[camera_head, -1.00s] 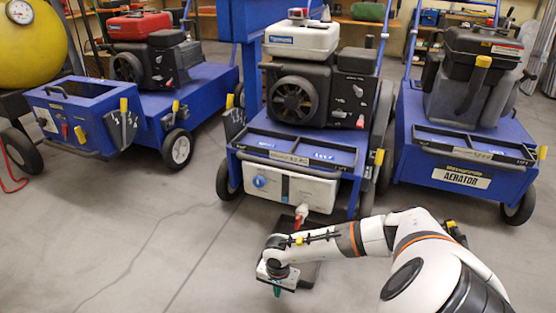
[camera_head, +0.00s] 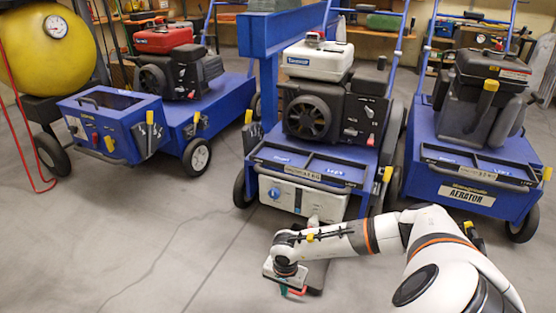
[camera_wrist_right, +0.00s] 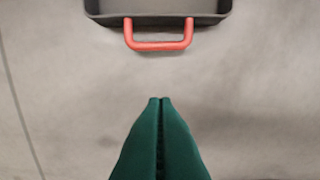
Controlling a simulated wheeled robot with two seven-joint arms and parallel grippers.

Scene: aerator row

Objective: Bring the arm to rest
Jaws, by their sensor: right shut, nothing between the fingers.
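My right arm reaches in from the lower right in the head view, in front of the middle blue aerator (camera_head: 315,175). My right gripper (camera_head: 284,292) hangs low over the floor, only partly visible there. In the right wrist view its green fingers (camera_wrist_right: 161,100) are together with nothing between them. They point toward a dark tray (camera_wrist_right: 158,8) with a red handle (camera_wrist_right: 158,44), with a gap of bare floor between. My left gripper is not in view.
Another aerator (camera_head: 478,188) stands at the right and a blue machine (camera_head: 220,105) at the left. A yellow tank (camera_head: 50,50) is at the far left, with a red hose (camera_head: 25,160). The floor (camera_head: 130,240) at the left front is clear.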

